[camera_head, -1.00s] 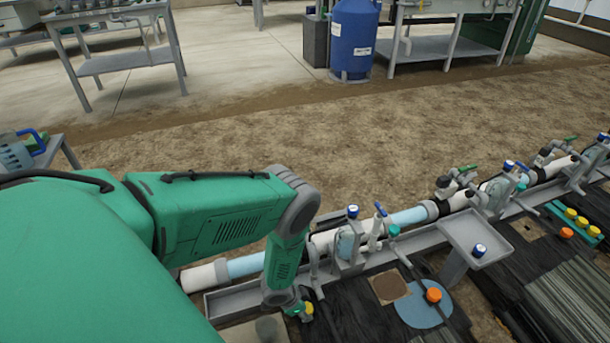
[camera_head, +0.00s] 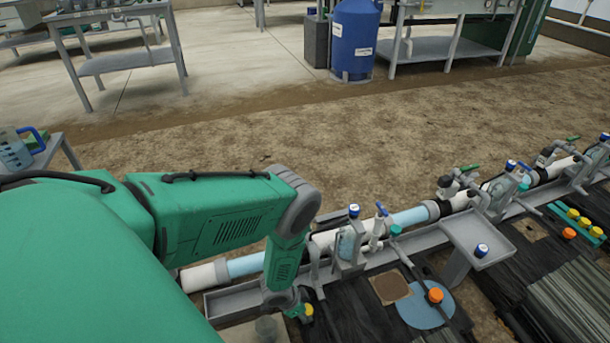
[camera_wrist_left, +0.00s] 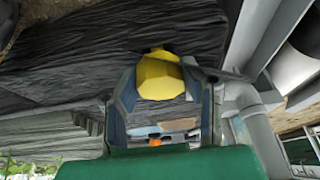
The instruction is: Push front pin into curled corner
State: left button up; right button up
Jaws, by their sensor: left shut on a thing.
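My left gripper (camera_head: 300,311) points down at the near side of the pipe tray in the head view. It is shut on a yellow-headed pin (camera_wrist_left: 160,77), whose faceted head shows between the two fingers in the left wrist view. In the head view only a bit of the yellow head (camera_head: 308,309) shows beside the gripper. Below it lies dark, wrinkled sheet (camera_wrist_left: 110,50), with folds and a raised edge. Whether the pin touches the sheet, I cannot tell. My right gripper is not in view.
The pipe line with valves runs along a grey tray (camera_head: 240,300). A small stand (camera_head: 478,238) holds a blue-capped piece. An orange knob (camera_head: 435,295) sits on a light blue disc (camera_head: 418,312) beside a brown square (camera_head: 390,287). Several yellow and orange pins sit in a green holder (camera_head: 562,222) at right.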

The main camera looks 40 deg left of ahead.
pick_arm(q)
jog(key=shift+f, duration=0.15)
jog(key=shift+f, duration=0.25)
jog(key=o, duration=1.2)
jog(key=shift+f, duration=0.1)
notch_tip(320, 180, up, 8)
jog(key=p, duration=0.6)
